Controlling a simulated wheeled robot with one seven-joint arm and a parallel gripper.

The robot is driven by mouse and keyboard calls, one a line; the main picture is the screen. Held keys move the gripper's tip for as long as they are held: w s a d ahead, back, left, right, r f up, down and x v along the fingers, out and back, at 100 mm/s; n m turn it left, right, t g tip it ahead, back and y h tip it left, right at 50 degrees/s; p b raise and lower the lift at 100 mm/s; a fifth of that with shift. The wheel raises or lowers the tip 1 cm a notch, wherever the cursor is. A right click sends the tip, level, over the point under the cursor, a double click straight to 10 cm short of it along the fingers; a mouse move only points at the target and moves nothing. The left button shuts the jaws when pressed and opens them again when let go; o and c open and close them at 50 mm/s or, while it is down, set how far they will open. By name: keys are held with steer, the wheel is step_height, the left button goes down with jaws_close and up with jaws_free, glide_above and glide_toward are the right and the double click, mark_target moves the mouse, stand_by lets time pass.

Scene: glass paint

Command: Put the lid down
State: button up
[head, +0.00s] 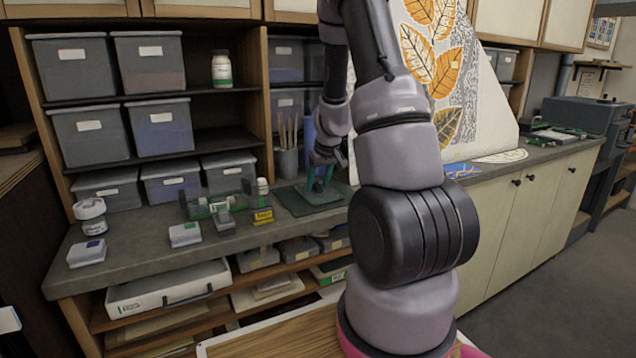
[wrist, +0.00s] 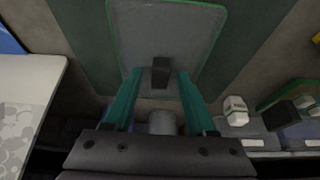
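The lid (wrist: 190,30) is a grey rounded rectangle with a thin green edge and a dark block-shaped knob (wrist: 161,72) on it. In the head view the lid (head: 322,197) appears low over or on a dark green mat (head: 292,203) on the counter; I cannot tell if it lies flat there. My gripper (wrist: 160,76) has teal fingers, one on each side of the knob, with a visible gap on both sides. In the head view my gripper (head: 320,186) points down at the lid, partly hidden by my wrist.
A cup of brushes (head: 288,160) stands behind the mat. A yellow box (head: 263,216), a small bottle (head: 263,188) and green-edged glass pieces (head: 205,209) are to its left. A leaf-patterned panel (head: 480,120) leans at the right. Bare counter (head: 150,262) lies at front left.

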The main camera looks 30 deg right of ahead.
steer(key=shift+r, duration=0.1)
steer(key=v, duration=1.2)
steer(key=s+a+r+m+t+y, duration=0.2)
steer(key=s+a+r, duration=0.75)
steer(key=r, duration=0.25)
steer(key=s+a+r+m, duration=0.1)
steer(key=s+a+r, duration=0.1)
steer(key=s, duration=0.4)
steer(key=s+a+r+m, duration=0.1)
steer(key=s+a+r, duration=0.2)
steer(key=s, duration=0.3)
steer(key=shift+s+a+r+m+t, duration=0.2)
steer(key=shift+s+a+m+t, duration=0.15)
steer(key=shift+a, duration=0.35)
